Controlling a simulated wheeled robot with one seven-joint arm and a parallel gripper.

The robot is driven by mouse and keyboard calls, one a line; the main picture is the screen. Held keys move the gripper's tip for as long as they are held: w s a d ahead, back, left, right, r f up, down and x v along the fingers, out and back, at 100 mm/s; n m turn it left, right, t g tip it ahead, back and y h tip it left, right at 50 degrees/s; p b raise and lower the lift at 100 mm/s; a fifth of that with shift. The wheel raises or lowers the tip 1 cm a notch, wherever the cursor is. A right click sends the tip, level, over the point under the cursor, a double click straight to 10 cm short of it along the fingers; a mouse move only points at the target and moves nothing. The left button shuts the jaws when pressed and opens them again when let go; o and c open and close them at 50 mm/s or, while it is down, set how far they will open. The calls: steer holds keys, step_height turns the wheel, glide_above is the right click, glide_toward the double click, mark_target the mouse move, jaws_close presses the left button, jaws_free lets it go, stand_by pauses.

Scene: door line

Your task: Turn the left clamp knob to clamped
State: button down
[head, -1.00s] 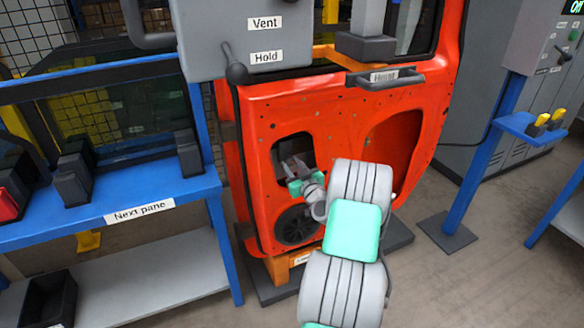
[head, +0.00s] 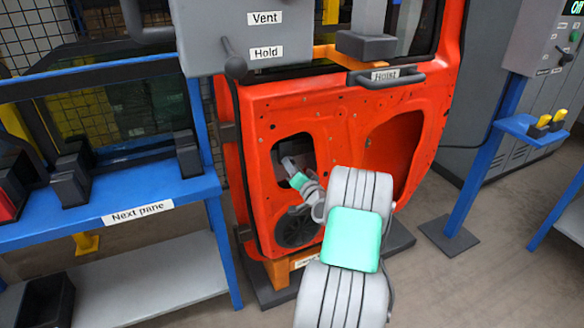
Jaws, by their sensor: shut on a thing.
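The orange-red door (head: 335,120) stands upright in its fixture. My gripper (head: 288,164) reaches into the door's left, smaller opening, above the round dark speaker ring (head: 296,228). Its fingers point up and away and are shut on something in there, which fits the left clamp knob. The knob itself is hidden by the fingers and my wrist, so its setting cannot be read. My arm comes up from the bottom right, in front of the door's lower part.
The "Hoist" handle (head: 387,77) and a grey box marked "Vent" and "Hold" (head: 205,45) hang above the door. A blue bench marked "Next pane" (head: 60,222) stands left. A blue post (head: 470,190) stands right. Floor between door and post is clear.

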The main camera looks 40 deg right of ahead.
steer(key=m+p, duration=0.1)
steer(key=m, duration=0.4)
steer(key=shift+m, duration=0.4)
stand_by(0.3)
steer(key=c, duration=1)
jaws_free()
steer(key=v, duration=0.7)
steer(key=shift+s+a+p, duration=0.2)
steer(key=shift+s+p, duration=0.2)
